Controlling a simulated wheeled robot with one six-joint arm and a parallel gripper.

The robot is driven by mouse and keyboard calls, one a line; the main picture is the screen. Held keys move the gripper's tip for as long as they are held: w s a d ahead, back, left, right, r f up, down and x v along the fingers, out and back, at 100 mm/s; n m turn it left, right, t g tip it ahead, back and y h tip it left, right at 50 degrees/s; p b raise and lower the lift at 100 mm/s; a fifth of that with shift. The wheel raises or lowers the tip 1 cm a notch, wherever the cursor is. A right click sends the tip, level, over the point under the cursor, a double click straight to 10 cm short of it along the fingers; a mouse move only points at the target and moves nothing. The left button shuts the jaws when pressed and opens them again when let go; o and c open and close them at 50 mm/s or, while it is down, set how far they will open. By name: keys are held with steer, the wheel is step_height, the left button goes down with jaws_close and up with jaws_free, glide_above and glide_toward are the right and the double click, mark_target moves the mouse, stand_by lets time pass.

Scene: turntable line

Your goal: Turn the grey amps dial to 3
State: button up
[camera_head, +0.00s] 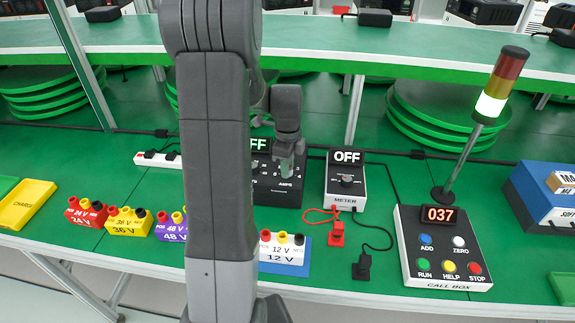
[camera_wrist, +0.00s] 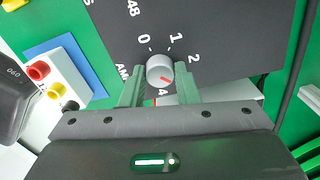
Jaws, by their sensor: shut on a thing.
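The grey amps dial (camera_wrist: 160,68) is on the dark panel of the supply box (camera_head: 277,190). In the wrist view its red pointer mark aims down and right, between the printed 2 and 4. The 3 is not visible, and a finger covers that area. My gripper (camera_wrist: 160,88) has its two green fingers on either side of the dial, shut on it. In the head view my gripper (camera_head: 287,168) reaches down to the box and hides the dial. The box's display, partly behind my arm, ends in "FF".
The meter (camera_head: 345,187), reading OFF, stands close right of the box. The call box (camera_head: 441,250) shows 037 beside a lit signal tower (camera_head: 490,100). Coloured battery blocks, including the 12 V one (camera_head: 282,254), line the front edge. A shelf (camera_head: 400,52) runs behind.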

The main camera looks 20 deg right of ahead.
steer(key=shift+r+m, duration=0.1)
steer(key=shift+m, duration=0.3)
steer(key=o, duration=1)
step_height(320, 180, up, 14)
steer(key=shift+f, duration=0.15)
stand_by(0.3)
step_height(320, 180, down, 14)
stand_by(0.6)
